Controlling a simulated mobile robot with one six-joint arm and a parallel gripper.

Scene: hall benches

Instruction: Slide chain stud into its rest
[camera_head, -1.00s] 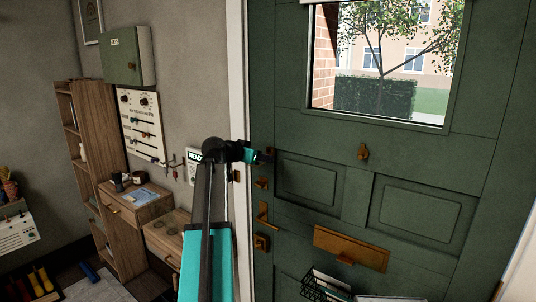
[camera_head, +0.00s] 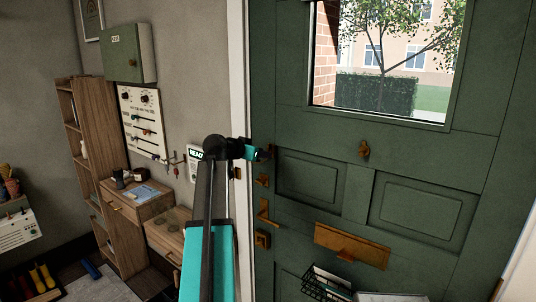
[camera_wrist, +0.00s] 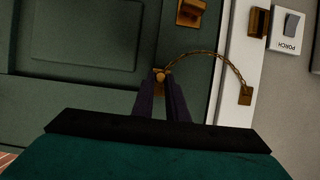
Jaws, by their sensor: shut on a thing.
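My gripper (camera_wrist: 162,95) is shut on the brass chain stud (camera_wrist: 161,76), whose rounded end shows between the dark fingertips in the wrist view. A thin brass chain (camera_wrist: 212,54) arcs from the stud to a brass plate (camera_wrist: 245,95) on the white door frame. In the head view my gripper (camera_head: 268,153) is at the left edge of the green door (camera_head: 335,225), near the frame; the stud is too small to make out there. I cannot make out the stud's rest; the fingers may hide it.
A brass fitting (camera_wrist: 190,10) on the door lies close to the gripper, with a brass keep (camera_wrist: 257,22) on the frame. A door handle (camera_head: 266,212) is below. A white porch switch (camera_wrist: 289,28) is on the wall. A wooden cabinet (camera_head: 137,205) stands left.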

